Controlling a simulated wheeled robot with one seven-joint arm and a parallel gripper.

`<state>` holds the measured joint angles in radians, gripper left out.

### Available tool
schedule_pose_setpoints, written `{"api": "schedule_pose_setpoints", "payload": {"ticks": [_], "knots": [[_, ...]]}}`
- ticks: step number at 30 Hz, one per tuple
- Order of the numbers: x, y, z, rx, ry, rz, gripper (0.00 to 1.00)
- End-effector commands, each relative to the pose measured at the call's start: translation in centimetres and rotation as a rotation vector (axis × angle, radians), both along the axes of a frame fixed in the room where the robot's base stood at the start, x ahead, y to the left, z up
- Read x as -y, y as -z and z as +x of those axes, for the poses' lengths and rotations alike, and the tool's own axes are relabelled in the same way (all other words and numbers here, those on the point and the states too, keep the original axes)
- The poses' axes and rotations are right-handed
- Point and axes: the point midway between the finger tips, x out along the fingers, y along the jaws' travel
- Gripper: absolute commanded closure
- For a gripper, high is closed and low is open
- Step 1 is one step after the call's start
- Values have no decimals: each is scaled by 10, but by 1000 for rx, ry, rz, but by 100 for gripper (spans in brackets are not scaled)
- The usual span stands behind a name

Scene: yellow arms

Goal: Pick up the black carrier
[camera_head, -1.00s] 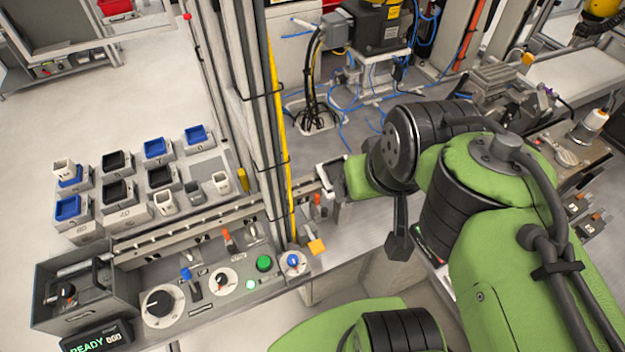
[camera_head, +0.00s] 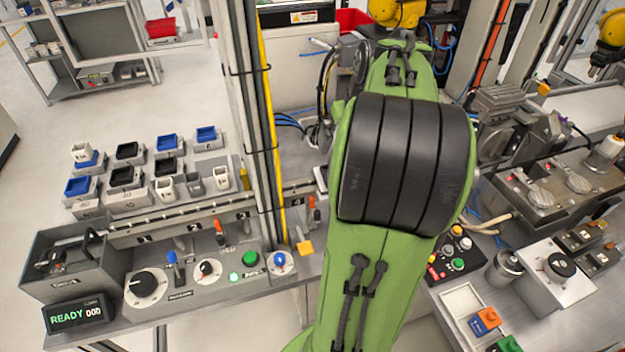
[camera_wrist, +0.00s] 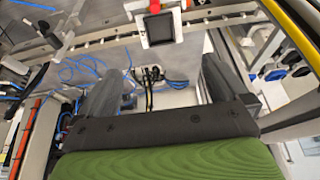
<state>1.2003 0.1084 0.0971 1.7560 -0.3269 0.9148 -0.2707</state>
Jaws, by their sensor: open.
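Several black carriers stand among blue and white ones in grey holders at the left of the head view. One black carrier (camera_head: 130,150) is in the back row. Another black carrier (camera_head: 122,177) and a third black carrier (camera_head: 167,166) are nearer. In the wrist view, my gripper (camera_wrist: 158,70) has its two grey fingers wide apart with nothing between them. A dark square piece in a pale frame (camera_wrist: 158,30) shows beyond the fingertips; I cannot tell if it is a carrier. My gripper is hidden behind my green arm in the head view.
A yellow-edged upright post (camera_head: 272,130) stands between the carriers and my arm. A control panel (camera_head: 205,285) with knobs and a grey box (camera_head: 75,262) lie in front of the carriers. A machine vise (camera_head: 510,120) stands at right. Blue hoses (camera_wrist: 85,70) show beyond my gripper.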

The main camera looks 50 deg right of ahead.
Motion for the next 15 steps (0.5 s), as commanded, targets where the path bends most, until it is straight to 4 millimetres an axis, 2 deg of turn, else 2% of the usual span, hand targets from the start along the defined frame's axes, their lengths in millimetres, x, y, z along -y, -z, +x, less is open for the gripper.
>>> {"api": "schedule_pose_setpoints", "payload": {"ticks": [3, 9, 15], "knots": [[4, 30, 10, -3, -4, 7, 0], [13, 75, 26, -3, -4, 5, 0], [18, 97, 35, -1, -3, 2, 0]]}}
